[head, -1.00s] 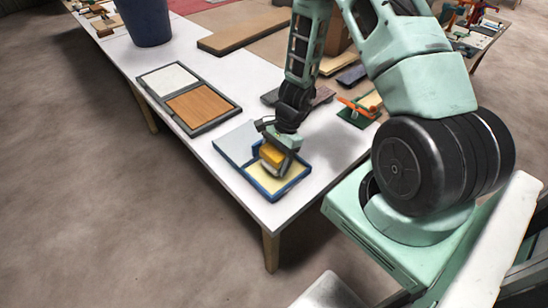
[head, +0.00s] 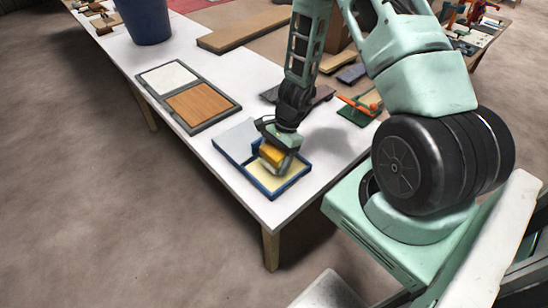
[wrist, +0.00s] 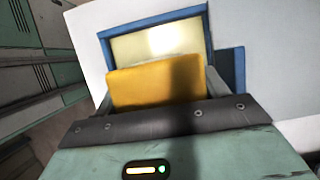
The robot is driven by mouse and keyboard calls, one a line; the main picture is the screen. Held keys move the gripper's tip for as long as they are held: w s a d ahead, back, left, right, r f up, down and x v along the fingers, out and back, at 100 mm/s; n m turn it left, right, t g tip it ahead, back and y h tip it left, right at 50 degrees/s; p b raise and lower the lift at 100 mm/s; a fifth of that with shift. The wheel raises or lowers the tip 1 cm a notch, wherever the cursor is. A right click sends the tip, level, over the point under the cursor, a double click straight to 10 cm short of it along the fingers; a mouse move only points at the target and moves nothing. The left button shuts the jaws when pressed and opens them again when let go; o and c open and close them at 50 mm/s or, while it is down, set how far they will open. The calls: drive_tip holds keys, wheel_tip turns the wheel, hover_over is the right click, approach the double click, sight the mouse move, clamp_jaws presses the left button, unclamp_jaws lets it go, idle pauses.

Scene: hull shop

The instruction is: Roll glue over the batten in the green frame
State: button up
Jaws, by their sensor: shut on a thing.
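My gripper (head: 276,151) is shut on a yellow-orange block-like part, probably the glue roller's handle (head: 272,156). It also shows between the fingers in the wrist view (wrist: 155,82). The roller's working end is hidden. The gripper is over a blue-rimmed tray (head: 270,194) with a pale yellow floor; I cannot tell whether the roller touches it. The tray's rim also shows in the wrist view (wrist: 152,25). The green frame (head: 352,116) lies to the right near the table's edge, with an orange part across it and a pale batten (head: 371,98) in it.
A grey frame with a white panel (head: 169,78) and a brown panel (head: 202,104) lies to the left. A dark blue bucket (head: 146,22) stands at the back. A brown plank (head: 240,32) and smaller boards (head: 351,73) lie behind.

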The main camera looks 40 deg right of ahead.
sight(268, 152)
drive_tip(key=shift+f+b, duration=0.55)
idle(1.4)
drive_tip(key=shift+r, duration=0.15)
drive_tip(key=shift+r+p, duration=2.95)
drive_tip(key=shift+r, duration=0.55)
drive_tip(key=shift+f, duration=0.1)
drive_tip(key=shift+w+a+n, duration=0.25)
drive_tip(key=shift+a+n, duration=0.1)
drive_tip(key=shift+n, duration=0.15)
drive_tip(key=w+a+n+g+h, duration=0.1)
drive_tip(key=n, duration=0.4)
drive_tip(key=w+a+r+n+g+h, duration=0.1)
drive_tip(key=n+h, duration=0.1)
drive_tip(key=n, duration=0.4)
drive_tip(key=w+a+n+g+h, duration=0.1)
drive_tip(key=n+g, duration=0.1)
drive_tip(key=n, duration=0.3)
drive_tip(key=shift+r+n+h, duration=0.3)
drive_tip(key=shift+r, duration=0.1)
